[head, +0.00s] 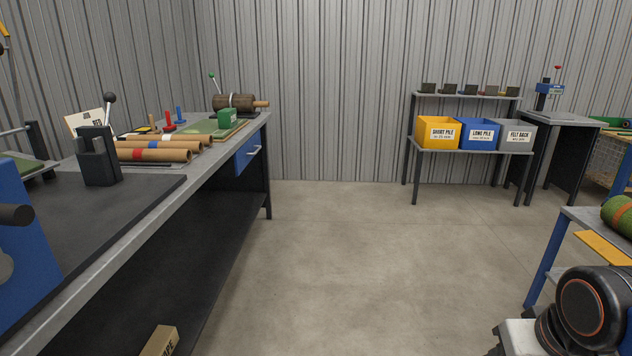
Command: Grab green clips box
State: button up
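A small green box (228,118) with pale markings, too small to read, is near the far end of the long workbench (220,160) on the left. It looks like the clips box. It sits at the right side of a green sheet or board (203,127), in front of a dark roller with a wooden handle (236,102). My gripper is not in view. Only a black rounded joint of my arm shows at the bottom right, far from the green box.
Cardboard tubes (152,154) and a black clamp stand (99,160) are on the bench nearer to me. Open floor (340,250) lies right of the bench. Yellow, blue and grey bins (435,133) stand on a far rack. A shelf with a turf roll (618,214) is at right.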

aim_at(227, 118)
jog(key=i+u, duration=0.15)
jog(key=i, duration=0.4)
jog(key=i+l+u, duration=0.15)
jog(key=i, duration=0.45)
jog(key=i+l+u, duration=0.15)
jog(key=i, duration=0.4)
jog(key=l, duration=0.05)
